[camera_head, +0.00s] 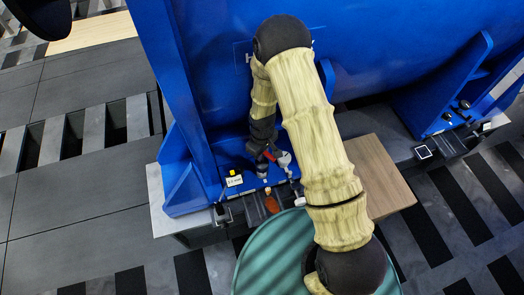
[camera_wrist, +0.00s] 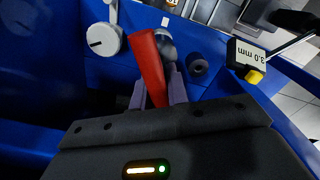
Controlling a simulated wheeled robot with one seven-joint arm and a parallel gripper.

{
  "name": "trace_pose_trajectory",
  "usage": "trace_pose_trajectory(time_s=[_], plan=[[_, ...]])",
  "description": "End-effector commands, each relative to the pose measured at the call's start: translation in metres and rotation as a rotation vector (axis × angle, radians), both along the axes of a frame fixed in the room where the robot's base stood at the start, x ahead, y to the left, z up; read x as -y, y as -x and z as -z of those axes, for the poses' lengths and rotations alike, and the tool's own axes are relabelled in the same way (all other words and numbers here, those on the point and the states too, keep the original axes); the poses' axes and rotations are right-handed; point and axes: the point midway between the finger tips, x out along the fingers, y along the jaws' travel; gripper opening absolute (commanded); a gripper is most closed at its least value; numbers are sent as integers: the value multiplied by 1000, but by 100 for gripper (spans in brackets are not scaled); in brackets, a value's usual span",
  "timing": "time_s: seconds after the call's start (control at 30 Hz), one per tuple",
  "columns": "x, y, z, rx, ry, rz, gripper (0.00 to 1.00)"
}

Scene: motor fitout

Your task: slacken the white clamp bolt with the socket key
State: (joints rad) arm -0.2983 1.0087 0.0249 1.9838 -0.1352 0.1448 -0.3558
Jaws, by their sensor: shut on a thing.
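My gripper (camera_wrist: 160,92) is shut on a red-handled tool (camera_wrist: 148,62), which I take to be the socket key. The red handle stands up between the jaws, and a rounded grey metal part shows just behind it. In the head view the red handle (camera_head: 272,154) shows at my gripper (camera_head: 264,150), low against the blue motor foot.
A white round dial (camera_wrist: 104,39) stands left of the handle. A "3.0 mm" label block (camera_wrist: 248,53) with a yellow knob (camera_wrist: 254,77) is at the right. The blue motor housing (camera_head: 215,60) rises behind; a green round surface (camera_head: 262,262) lies in front.

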Motion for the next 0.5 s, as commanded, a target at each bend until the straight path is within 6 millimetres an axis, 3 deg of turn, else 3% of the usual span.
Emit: trace_pose_trajectory(time_s=[0.2, 0.5], plan=[[0, 0, 17, 1, 0, -1, 0], [0, 0, 18, 1, 0, -2, 0]])
